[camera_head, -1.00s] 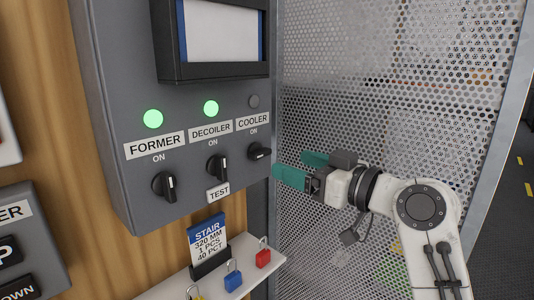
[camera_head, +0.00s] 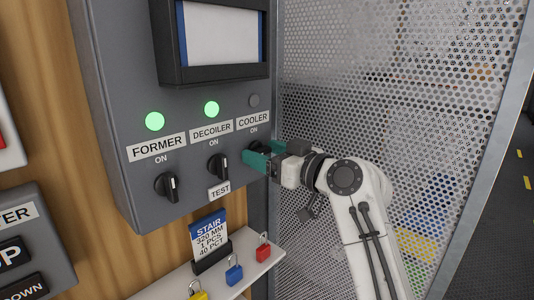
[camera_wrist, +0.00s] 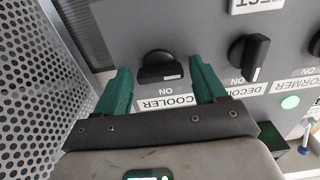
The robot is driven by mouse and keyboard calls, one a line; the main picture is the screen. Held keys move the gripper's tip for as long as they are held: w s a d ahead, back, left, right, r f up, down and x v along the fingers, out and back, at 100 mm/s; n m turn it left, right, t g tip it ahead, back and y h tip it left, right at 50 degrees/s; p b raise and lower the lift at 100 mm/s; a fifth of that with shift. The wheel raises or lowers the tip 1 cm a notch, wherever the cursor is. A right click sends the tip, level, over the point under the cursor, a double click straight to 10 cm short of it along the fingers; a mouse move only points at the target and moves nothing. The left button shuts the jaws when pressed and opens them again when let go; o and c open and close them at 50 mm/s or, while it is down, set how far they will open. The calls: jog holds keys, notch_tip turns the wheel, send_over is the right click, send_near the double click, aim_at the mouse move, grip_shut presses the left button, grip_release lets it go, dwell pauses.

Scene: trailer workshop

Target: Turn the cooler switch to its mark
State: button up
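The cooler switch (camera_wrist: 160,68) is a black knob on the grey panel, lying crosswise beside its ON mark (camera_wrist: 166,91). In the head view the switch (camera_head: 249,157) is mostly hidden behind my green fingers. Its lamp (camera_head: 254,101) above is dark. My gripper (camera_head: 259,155) is at the panel, and in the wrist view its two green fingers (camera_wrist: 158,86) are apart, one on each side of the knob. Gaps show between the knob and both fingers in that view. How deep the fingertips reach around it is hard to tell.
The decoiler switch (camera_head: 218,167) and former switch (camera_head: 167,186) stand upright to the left, under lit green lamps. A shelf (camera_head: 215,283) with small padlocks and a STAIR card (camera_head: 210,241) is below. A perforated metal screen (camera_head: 390,110) rises on the right.

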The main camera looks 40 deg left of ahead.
jog(key=c, duration=0.8)
jog(key=shift+c, duration=0.2)
jog(key=shift+m, duration=0.4)
jog(key=m+p, duration=0.1)
jog(key=m, duration=0.2)
jog(key=shift+r+m+p, duration=0.1)
jog(key=shift+m+p, duration=0.25)
jog(key=shift+m, duration=0.05)
jog(key=m+p, duration=0.2)
jog(key=m, duration=0.2)
jog(key=m+p, duration=0.3)
jog(key=m, duration=0.2)
jog(key=shift+p, duration=0.3)
jog(key=m+p, duration=0.2)
jog(key=shift+m, duration=0.4)
jog(key=shift+w+d+m+p, duration=0.1)
jog(key=shift+m+p, duration=0.45)
jog(key=shift+m, duration=0.25)
jog(key=shift+f, duration=0.2)
